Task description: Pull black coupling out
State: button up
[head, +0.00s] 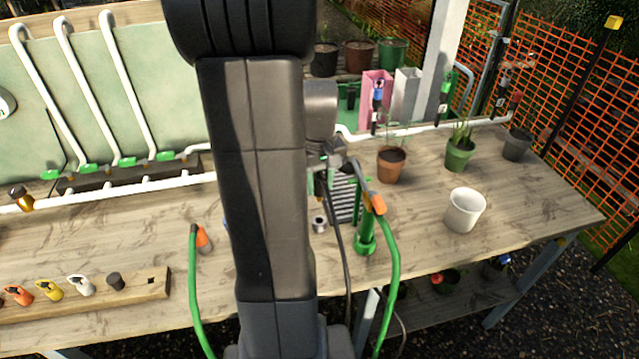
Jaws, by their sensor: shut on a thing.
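My gripper (338,160) is past my dark arm, over the middle of the bench, well to the right of that block. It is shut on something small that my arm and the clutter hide. Close to its right, a grey piece leads to an orange hose connector (377,203) above a green stand (365,242).
Green hoses (391,290) hang over the bench's front edge. A white pot (465,210), a terracotta pot (391,163) and a green pot (460,153) stand to the right. White pipes (110,190) run along the back left. The bench's front right is clear.

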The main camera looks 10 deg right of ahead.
jog(key=shift+r, duration=0.1)
jog(key=shift+r+p, duration=2.05)
jog(key=shift+r, duration=0.4)
